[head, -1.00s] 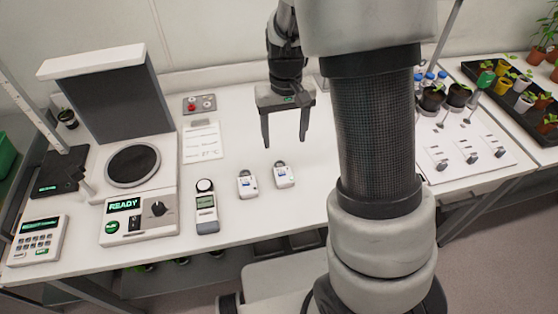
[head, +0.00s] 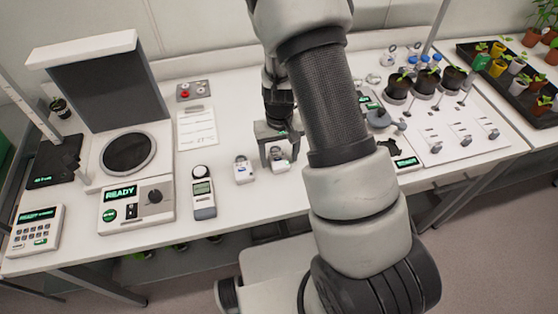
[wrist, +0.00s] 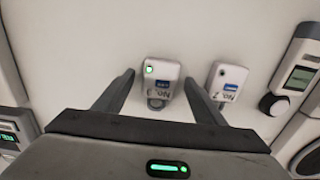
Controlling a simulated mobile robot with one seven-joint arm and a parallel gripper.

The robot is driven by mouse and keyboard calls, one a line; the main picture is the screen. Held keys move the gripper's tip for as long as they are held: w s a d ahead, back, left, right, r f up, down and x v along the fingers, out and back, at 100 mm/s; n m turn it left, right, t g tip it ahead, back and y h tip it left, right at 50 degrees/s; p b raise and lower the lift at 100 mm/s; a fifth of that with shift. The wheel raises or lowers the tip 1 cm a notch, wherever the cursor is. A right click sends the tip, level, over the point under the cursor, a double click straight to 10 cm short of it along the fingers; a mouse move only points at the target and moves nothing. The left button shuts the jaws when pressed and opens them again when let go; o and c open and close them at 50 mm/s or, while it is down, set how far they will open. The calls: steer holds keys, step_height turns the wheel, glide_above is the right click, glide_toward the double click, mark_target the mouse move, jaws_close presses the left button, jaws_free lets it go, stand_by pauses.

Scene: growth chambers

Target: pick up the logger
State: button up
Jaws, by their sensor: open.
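Two small white loggers with blue-marked labels lie side by side on the white bench. The right one in the head view (head: 281,154) shows at the centre of the wrist view (wrist: 162,84) with a lit green light. The other (head: 243,170) lies to its left in the head view and to the right in the wrist view (wrist: 227,82); its light looks dark. My gripper (head: 280,163) is open and empty, pointing down over the green-lit logger. In the wrist view its fingers lie on either side of that logger. Whether they reach down beside it I cannot tell.
A grey handheld meter (head: 203,193) lies left of the loggers. A balance-like instrument reading READY (head: 136,205) stands further left. A paper sheet (head: 197,128) lies behind.

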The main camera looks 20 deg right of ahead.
steer(key=shift+f, duration=0.25)
steer(key=c, duration=1.2)
